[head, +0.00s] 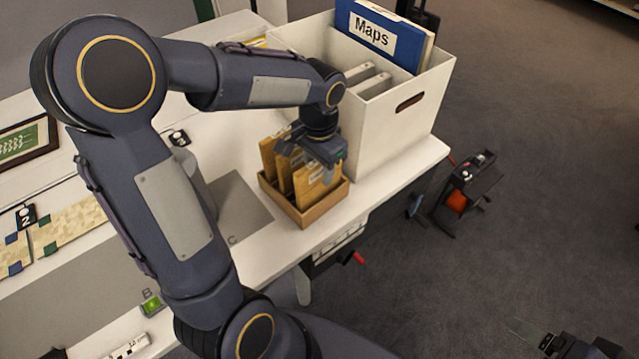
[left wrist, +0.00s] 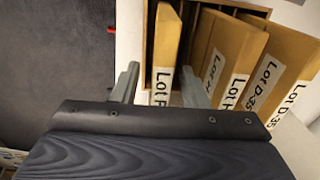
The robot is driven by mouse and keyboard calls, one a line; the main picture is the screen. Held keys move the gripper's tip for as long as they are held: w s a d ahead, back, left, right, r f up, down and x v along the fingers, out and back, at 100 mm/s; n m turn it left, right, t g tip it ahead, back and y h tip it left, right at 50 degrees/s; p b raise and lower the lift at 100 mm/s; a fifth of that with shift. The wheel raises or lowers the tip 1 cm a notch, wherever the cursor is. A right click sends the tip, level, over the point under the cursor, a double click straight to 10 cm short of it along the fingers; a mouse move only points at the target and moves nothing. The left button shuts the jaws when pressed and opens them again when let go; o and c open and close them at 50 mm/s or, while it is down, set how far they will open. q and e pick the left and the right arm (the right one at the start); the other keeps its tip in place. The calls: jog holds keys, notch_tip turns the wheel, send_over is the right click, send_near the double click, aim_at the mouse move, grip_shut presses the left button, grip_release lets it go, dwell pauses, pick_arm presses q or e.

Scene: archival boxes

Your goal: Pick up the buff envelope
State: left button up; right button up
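Several buff envelopes stand upright in a small wooden box (head: 322,214) near the table's front edge; the front buff envelope (head: 309,192) is partly covered by my gripper in the head view. My left gripper (head: 322,172) points down over the box. In the left wrist view its two fingers (left wrist: 160,86) are apart, with the leftmost envelope (left wrist: 166,42) standing between them. That envelope's label is partly hidden. Other labelled envelopes (left wrist: 235,55) stand to the right, one reading "Lot D-35". A dark part at the lower right edge (head: 575,346) appears to be my right gripper, mostly out of frame.
A tall white box (head: 400,125) holding a blue "Maps" folder (head: 385,37) stands right behind the wooden box. A grey mat (head: 235,205) lies to its left. A framed picture (head: 28,142) and patterned strips (head: 70,220) lie farther left.

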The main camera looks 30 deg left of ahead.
aim_at(319, 184)
pick_arm(q)
jog(key=shift+f, duration=1.4)
grip_shut()
